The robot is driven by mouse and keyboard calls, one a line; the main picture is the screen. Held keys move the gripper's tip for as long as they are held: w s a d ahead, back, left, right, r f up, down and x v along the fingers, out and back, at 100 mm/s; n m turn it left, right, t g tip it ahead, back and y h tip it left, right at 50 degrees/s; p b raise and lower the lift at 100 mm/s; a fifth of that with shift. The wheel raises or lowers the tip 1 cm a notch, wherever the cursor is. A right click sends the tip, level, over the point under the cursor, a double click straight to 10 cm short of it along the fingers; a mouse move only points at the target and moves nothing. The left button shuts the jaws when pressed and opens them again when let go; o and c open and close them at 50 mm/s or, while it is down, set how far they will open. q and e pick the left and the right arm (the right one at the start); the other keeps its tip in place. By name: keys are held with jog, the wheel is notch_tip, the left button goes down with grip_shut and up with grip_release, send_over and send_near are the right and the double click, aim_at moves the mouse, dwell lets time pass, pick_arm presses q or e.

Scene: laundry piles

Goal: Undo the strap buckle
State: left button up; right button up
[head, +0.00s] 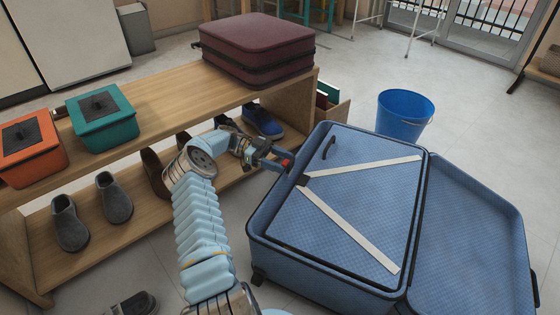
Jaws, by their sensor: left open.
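A blue suitcase (330,283) lies open on the floor at the right. Two pale straps (350,231) cross its packed side in a V and meet at a small dark buckle (303,180) near the left edge. The buckle is too small to tell whether it is fastened. My left gripper (287,163) is open, just above and left of the buckle, by the suitcase's rim. It looks apart from the buckle, with nothing between its fingers. My right gripper is not in view.
A wooden bench (170,93) with shoes on its lower shelf stands close behind and left of my left arm. It carries a maroon suitcase (257,43), a green box (103,119) and an orange box (32,150). A blue bucket (403,113) stands behind the open suitcase.

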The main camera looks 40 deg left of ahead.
pick_arm(q)
jog(key=s+d+r+p, duration=0.4)
jog(key=s+d+r, duration=0.5)
jog(key=r, duration=0.4)
jog(key=shift+s+d+p, duration=0.3)
jog(key=shift+s+d, duration=0.05)
jog(key=shift+d, duration=0.2)
